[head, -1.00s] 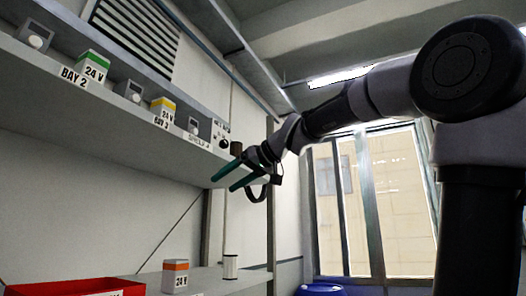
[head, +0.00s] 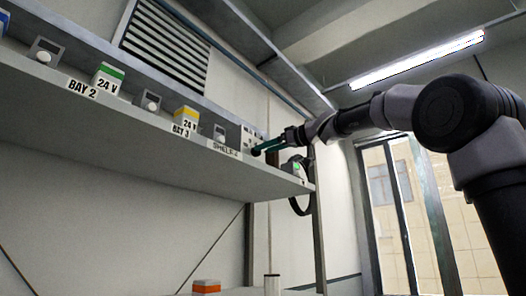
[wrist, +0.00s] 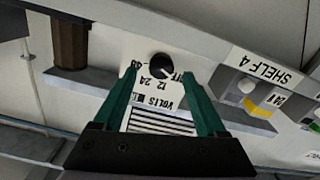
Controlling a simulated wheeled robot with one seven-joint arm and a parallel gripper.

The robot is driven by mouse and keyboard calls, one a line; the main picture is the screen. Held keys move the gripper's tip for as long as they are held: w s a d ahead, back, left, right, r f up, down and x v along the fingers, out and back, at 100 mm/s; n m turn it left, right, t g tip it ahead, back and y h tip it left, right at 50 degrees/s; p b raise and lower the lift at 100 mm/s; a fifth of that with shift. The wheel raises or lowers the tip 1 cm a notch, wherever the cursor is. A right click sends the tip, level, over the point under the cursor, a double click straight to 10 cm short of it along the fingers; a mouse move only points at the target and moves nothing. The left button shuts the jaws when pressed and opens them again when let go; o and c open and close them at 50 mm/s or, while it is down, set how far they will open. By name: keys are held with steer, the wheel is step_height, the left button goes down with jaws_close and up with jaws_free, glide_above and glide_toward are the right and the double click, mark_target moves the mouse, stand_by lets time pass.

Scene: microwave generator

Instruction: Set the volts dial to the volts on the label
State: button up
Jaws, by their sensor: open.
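The volts dial (wrist: 160,66) is a round black knob on a white panel (wrist: 142,82) with upside-down markings "VOLTS", "12", "24" and others partly covered. Its pale pointer mark is too small to read surely. My gripper (wrist: 159,74) is open, with its teal fingers on either side of the dial in the picture; I cannot tell whether they touch it. A green-topped box (head: 107,79) and a yellow-topped box (head: 186,119) carry "24 V" labels.
The long grey shelf (head: 150,150) has small grey units with knobs (head: 151,101) and tags "BAY 2", "BAY 3" and "SHELF 4". A brown cylinder (wrist: 71,46) stands beside the panel. An orange-topped box (head: 206,286) is on a lower surface.

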steer(key=shift+x, duration=1.45)
steer(key=shift+s, duration=0.1)
jaws_close()
steer(key=shift+m, duration=0.4)
steer(key=shift+f+m, duration=0.1)
steer(key=shift+m, duration=8.3)
